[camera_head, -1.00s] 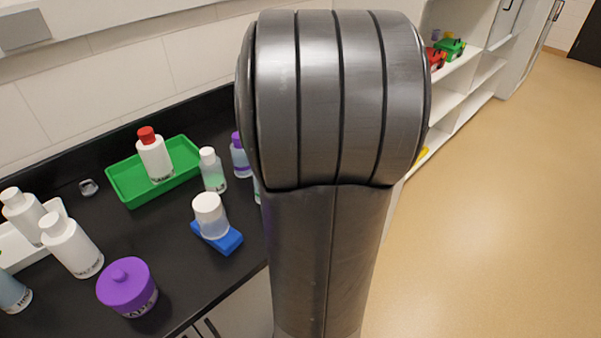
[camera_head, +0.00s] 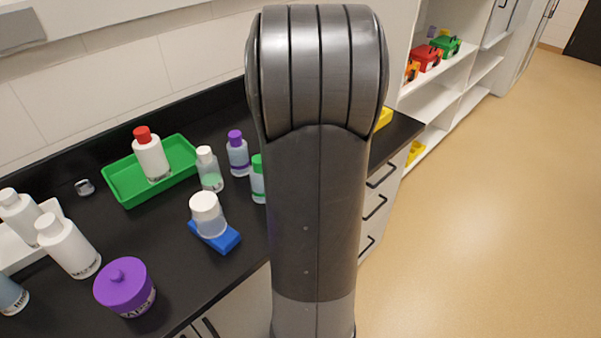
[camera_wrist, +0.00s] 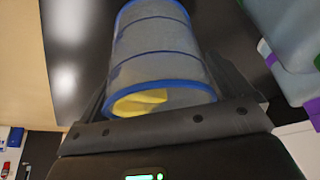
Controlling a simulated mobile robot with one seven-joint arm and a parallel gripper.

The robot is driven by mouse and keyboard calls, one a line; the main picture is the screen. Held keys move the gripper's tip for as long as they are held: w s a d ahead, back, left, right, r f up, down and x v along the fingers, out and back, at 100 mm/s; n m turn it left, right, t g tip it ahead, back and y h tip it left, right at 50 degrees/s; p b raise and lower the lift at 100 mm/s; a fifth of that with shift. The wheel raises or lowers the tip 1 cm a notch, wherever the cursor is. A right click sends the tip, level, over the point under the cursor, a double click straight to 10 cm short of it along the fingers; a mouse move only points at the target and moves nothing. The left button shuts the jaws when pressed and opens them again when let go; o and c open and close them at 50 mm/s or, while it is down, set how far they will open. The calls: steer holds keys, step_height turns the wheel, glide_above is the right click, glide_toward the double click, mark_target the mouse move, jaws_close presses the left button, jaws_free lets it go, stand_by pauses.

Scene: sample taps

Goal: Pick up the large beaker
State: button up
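In the wrist view, a clear, grey-looking cylinder with blue rims and blue bands (camera_wrist: 160,65), which looks like the large beaker, fills the upper middle. Something yellow (camera_wrist: 142,102) shows in or through its near end; I cannot tell which. My gripper (camera_wrist: 160,72) has a dark finger on either side of it, close to its walls. I cannot tell whether the fingers touch it. The head view shows neither the beaker nor my gripper; my arm stands in front of that area.
On the black counter (camera_head: 60,285) stand a green tray (camera_head: 125,187) with a red-capped bottle (camera_head: 151,160), a white-lidded jar (camera_head: 209,218) on a blue block (camera_head: 228,239), a purple-lidded jar (camera_head: 124,287) and several bottles. Shelves with coloured bins are behind right. The floor at right is clear.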

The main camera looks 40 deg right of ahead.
steer(key=c, duration=0.9)
steer(key=shift+r, duration=0.1)
